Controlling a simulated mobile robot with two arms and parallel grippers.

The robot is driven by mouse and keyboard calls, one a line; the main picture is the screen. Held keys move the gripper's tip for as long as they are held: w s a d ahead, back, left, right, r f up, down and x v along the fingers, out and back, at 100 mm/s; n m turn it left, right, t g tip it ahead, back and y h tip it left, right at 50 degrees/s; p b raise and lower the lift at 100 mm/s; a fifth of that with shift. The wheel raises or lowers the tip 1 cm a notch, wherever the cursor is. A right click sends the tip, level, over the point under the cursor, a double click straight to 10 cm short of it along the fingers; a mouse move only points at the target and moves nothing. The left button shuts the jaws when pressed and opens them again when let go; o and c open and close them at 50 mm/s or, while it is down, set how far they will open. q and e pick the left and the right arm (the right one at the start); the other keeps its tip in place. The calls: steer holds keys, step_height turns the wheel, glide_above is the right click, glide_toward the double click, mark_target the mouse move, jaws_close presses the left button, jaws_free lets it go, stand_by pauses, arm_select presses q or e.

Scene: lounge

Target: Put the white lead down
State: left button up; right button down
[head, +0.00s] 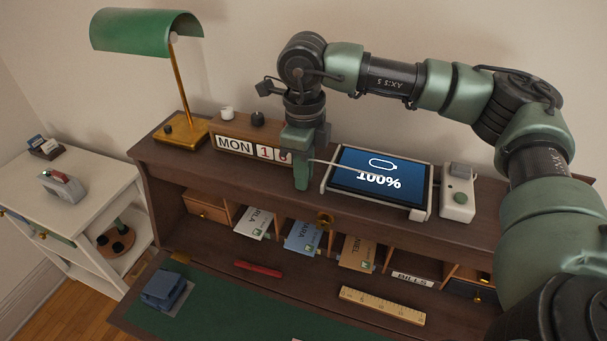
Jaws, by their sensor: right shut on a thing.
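My right gripper (302,182) is over the top of the wooden desk, in front of the calendar block, pointing down. It is shut on the white lead (345,165). The thin lead runs from the jaws to the right across the tablet (350,185). My left gripper is not in view.
A perpetual calendar (233,144) and a green desk lamp (147,33) stand left of the gripper. A white device with a green button (458,199) stands right of the tablet. Pigeonholes below hold letters (303,238). A ruler (382,304) lies on the lower writing surface.

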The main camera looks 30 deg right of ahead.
steer(key=shift+r, duration=0.1)
step_height(320, 180, up, 12)
steer(key=b, duration=0.3)
steer(key=shift+a+f, duration=0.1)
steer(key=shift+f, duration=0.15)
step_height(320, 180, up, 8)
steer(key=p, duration=0.2)
steer(key=s+a+f+n, duration=0.1)
steer(key=s+f+n, duration=0.1)
steer(key=f+n, duration=0.5)
steer(key=s+a+f+n, duration=0.2)
steer(key=s+f+n, duration=0.1)
steer(key=f+n, duration=0.5)
steer(key=s+a+f+n, duration=0.2)
steer(key=f+n, duration=0.5)
steer(key=n, duration=0.5)
steer(key=shift+s+a+f+n, duration=0.25)
steer(key=shift+s+f+n, duration=0.05)
steer(key=shift+s, duration=0.4)
steer(key=shift+w+d+r, duration=0.1)
